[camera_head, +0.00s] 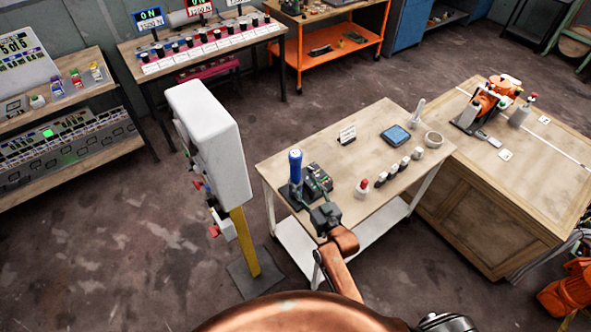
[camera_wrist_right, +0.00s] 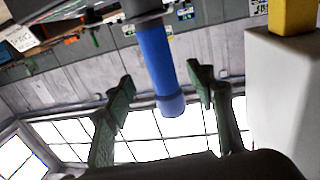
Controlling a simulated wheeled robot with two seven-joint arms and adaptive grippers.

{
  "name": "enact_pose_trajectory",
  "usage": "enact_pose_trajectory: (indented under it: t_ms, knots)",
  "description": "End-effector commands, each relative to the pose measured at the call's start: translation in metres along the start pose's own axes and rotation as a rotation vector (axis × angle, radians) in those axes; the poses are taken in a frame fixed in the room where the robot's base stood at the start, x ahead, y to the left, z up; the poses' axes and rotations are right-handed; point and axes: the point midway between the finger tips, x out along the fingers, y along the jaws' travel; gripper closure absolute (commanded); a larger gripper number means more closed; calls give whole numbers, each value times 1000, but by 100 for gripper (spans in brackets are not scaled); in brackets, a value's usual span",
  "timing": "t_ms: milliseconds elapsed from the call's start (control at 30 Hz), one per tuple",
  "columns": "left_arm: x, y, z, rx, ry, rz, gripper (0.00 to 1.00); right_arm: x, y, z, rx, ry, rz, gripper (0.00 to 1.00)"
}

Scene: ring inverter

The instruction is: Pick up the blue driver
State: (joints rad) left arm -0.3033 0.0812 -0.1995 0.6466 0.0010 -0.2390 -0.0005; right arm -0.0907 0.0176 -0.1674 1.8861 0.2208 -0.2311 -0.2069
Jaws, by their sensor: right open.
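The blue driver (camera_head: 295,165) stands upright in a dark holder (camera_head: 284,190) near the left end of the wooden table. My right gripper (camera_head: 308,198) is low beside it, on the near right side. In the right wrist view, which is upside down, the blue handle (camera_wrist_right: 160,65) hangs between the two green fingers of the right gripper (camera_wrist_right: 164,84). The fingers are spread, with a gap on each side of the handle. I cannot tell how far beyond the fingertips it lies. The driver's lower end is hidden. My left gripper is out of view.
A white cabinet (camera_head: 212,140) on a yellow post stands left of the table.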

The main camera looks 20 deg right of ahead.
Motion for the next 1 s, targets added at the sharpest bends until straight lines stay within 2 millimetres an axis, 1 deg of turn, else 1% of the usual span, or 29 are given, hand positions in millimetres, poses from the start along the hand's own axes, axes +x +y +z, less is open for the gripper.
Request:
enact_pose_trajectory:
  t_ms: [100, 367, 500, 633, 767, 967, 1000]
  knots:
    - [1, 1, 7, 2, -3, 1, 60, 10, -1, -4, 2, 19, 1, 50]
    - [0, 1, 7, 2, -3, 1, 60, 37, 0, -6, 1, 19, 1, 50]
    - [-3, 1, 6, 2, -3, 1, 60, 58, 0, -8, 2, 20, 0, 50]
    - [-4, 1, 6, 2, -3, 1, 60, 74, 0, -6, 1, 18, 1, 50]
    - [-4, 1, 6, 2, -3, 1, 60, 80, 1, -5, 1, 16, 1, 50]
    - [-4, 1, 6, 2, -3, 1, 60, 80, 1, -5, 1, 17, 1, 50]
    - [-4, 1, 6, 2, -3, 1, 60, 80, 1, -5, 1, 17, 1, 53]
